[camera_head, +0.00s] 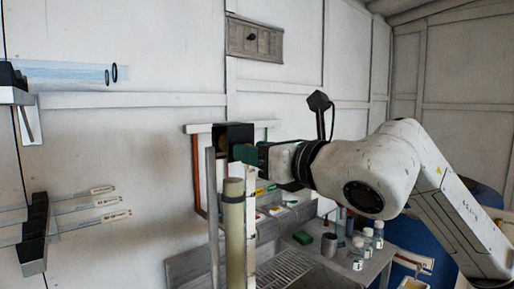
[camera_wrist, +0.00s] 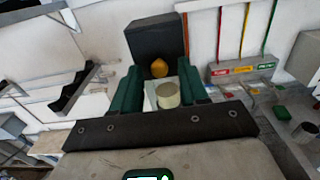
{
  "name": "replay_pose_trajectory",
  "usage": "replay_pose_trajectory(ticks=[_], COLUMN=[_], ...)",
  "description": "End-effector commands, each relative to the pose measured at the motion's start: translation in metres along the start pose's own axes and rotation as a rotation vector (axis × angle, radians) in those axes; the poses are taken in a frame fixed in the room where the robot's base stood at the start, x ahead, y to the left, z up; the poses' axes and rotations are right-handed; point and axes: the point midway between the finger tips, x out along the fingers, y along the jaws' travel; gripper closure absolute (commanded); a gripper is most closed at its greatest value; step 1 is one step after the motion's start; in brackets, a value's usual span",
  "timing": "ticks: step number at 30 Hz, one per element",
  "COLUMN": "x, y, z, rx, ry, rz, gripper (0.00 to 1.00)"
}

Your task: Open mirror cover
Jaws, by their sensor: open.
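A black box-shaped part (camera_head: 234,137), which looks like the mirror cover, sits by the wall just beyond my gripper in the head view. In the wrist view the black part (camera_wrist: 154,38) stands as a dark panel with an orange knob (camera_wrist: 159,68) near its lower edge. My gripper (camera_wrist: 160,84) has green fingers, spread apart with nothing held. The knob lies ahead, between the finger lines. In the head view my gripper (camera_head: 248,153) is close to the black part; whether they touch cannot be told.
A beige upright tube (camera_head: 234,235) stands below my gripper; its round top (camera_wrist: 168,95) shows between the fingers. A bench with a grey cup (camera_head: 329,245), small bottles (camera_head: 367,243) and a green block (camera_head: 303,238) lies to the right. Wall racks (camera_head: 35,235) are at left.

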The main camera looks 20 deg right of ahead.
Motion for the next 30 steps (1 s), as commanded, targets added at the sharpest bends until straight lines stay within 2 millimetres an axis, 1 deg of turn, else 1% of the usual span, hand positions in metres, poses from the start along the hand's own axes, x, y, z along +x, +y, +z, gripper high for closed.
replay_pose_trajectory(ticks=[7, 18, 21, 30], x=[0.0004, 0.0001, 0.0001, 0.0000], y=[0.0001, 0.0001, 0.0001, 0.0000], z=[0.0000, 0.0001, 0.0001, 0.0001], rx=[0.000, 0.000, 0.000, 0.000], ry=[-0.001, -0.001, -0.001, -0.001], rz=[0.000, 0.000, 0.000, 0.000], gripper=[0.57, 0.92, 1.00, 1.00])
